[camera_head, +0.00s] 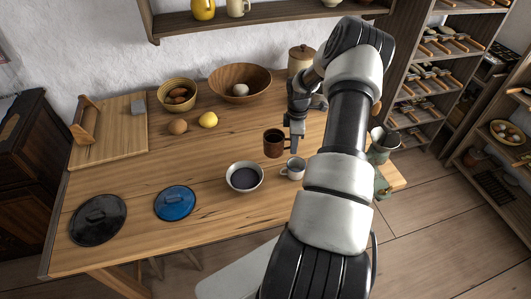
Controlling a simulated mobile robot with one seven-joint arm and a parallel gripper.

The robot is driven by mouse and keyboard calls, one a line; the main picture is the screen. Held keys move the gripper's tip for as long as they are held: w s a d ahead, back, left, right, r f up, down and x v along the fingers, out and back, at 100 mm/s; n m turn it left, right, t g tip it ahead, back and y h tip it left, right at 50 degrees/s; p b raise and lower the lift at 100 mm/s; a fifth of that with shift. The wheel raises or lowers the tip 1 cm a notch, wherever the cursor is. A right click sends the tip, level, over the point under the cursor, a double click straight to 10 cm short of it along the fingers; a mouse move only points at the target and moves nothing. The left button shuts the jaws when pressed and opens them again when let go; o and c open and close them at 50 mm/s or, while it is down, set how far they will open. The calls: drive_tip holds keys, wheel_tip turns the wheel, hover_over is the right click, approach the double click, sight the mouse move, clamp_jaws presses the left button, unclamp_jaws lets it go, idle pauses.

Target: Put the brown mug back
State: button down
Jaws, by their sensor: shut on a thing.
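The brown mug (273,143) is upright, over the right half of the wooden table (215,207). I cannot tell whether it touches the tabletop. My gripper (291,140) points down at the mug's right side and is shut on it. The finger on the mug is partly hidden, and my arm covers the area to the right. A small white mug (293,169) stands just in front of the brown mug.
A bowl with dark contents (244,177) stands left of the white mug. A wooden bowl (240,83), a lemon (208,120) and a lidded canister (301,60) are behind. Blue (175,203) and black (98,219) lids lie at left. A wall shelf (265,16) hangs above.

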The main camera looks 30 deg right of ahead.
drive_tip(key=w+a+m+b, duration=0.1)
drive_tip(key=m+b, duration=0.1)
drive_tip(key=b, duration=0.1)
drive_tip(key=w+a+m+b, duration=0.1)
drive_tip(key=w+m+b, duration=0.1)
drive_tip(key=m+b, duration=0.1)
drive_tip(key=w+a+m+b, duration=0.1)
drive_tip(key=m+b, duration=0.1)
drive_tip(key=b, duration=0.2)
drive_tip(key=shift+w+a+f+m+b, duration=0.15)
drive_tip(key=shift+w+a+m+b, duration=0.15)
drive_tip(key=shift+m, duration=0.1)
drive_tip(key=w+a+r+m+b, duration=0.2)
drive_tip(key=a+r+m+b, duration=0.1)
drive_tip(key=a+m+b, duration=0.3)
drive_tip(key=shift+m, duration=0.3)
drive_tip(key=f, duration=0.3)
drive_tip(key=f+b, duration=0.1)
drive_tip(key=f, duration=0.2)
drive_tip(key=f+b, duration=0.1)
drive_tip(key=f, duration=0.3)
drive_tip(key=shift+w+d, duration=0.2)
drive_tip(key=shift+d, duration=0.15)
drive_tip(key=c, duration=2.3)
unclamp_jaws()
drive_tip(key=shift+f+b, duration=0.2)
drive_tip(key=shift+b, duration=0.1)
drive_tip(key=o, duration=0.4)
drive_tip(key=shift+o, duration=0.2)
